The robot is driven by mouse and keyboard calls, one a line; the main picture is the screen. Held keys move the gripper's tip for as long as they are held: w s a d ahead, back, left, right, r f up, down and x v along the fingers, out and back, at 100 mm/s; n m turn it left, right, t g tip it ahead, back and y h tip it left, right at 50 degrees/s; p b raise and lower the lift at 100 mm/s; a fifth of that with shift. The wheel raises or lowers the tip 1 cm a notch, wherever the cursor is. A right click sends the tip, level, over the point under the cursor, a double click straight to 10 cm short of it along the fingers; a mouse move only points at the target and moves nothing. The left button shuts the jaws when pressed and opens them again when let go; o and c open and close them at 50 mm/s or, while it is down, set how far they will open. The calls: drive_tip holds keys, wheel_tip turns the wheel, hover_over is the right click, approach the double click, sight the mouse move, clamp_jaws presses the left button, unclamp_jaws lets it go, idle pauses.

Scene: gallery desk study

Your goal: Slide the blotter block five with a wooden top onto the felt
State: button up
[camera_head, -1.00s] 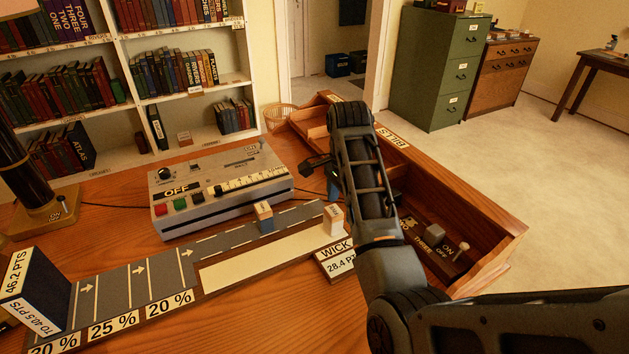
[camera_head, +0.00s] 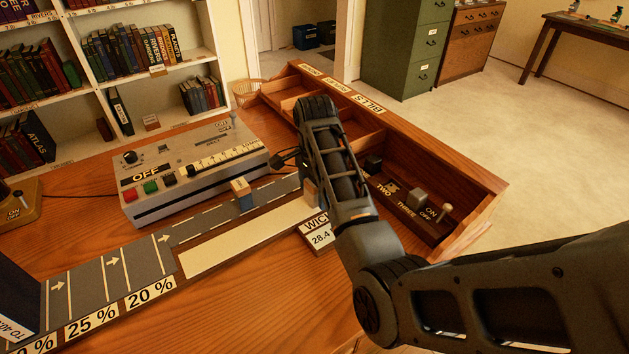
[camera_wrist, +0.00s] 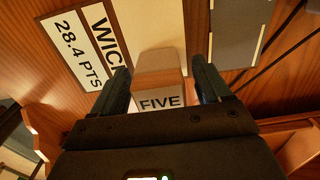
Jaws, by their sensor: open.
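The blotter block five (camera_wrist: 160,78), with a pale wooden top and a white side marked FIVE, stands at the end of the cream strip (camera_head: 235,245) beside the WICK card. In the head view my arm hides most of it, leaving an edge (camera_head: 311,194). My gripper (camera_wrist: 160,68) is open, with one finger on each side of the block; I cannot tell whether they touch it. A grey strip (camera_head: 200,228) with arrows runs beside the cream one. Which strip is the felt is not labelled. The fingertips are hidden in the head view.
A second block (camera_head: 242,194), with a wooden top and blue lower part, stands on the grey strip. The WICK 28.4 card (camera_head: 318,235) lies close to my gripper. A grey control box (camera_head: 195,175) stands behind the strips. A wooden tray (camera_head: 470,190) with switches is at the right.

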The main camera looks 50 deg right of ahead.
drive_tip(key=shift+f, duration=0.1)
drive_tip(key=shift+c, duration=0.3)
drive_tip(key=c, duration=1)
drive_tip(key=shift+r+p, duration=0.25)
drive_tip(key=shift+p, duration=0.3)
drive_tip(key=shift+w, duration=0.1)
drive_tip(key=shift+w+d+b, duration=0.45)
drive_tip(key=shift+w+b, duration=0.3)
drive_tip(key=shift+w, duration=0.65)
drive_tip(key=shift+w+d+b, duration=0.4)
drive_tip(key=shift+w+b, duration=0.4)
drive_tip(key=shift+w, duration=0.6)
drive_tip(key=shift+w+d+b, duration=0.45)
drive_tip(key=shift+w+b, duration=0.3)
drive_tip(key=shift+w, duration=0.65)
drive_tip(key=shift+f, duration=0.25)
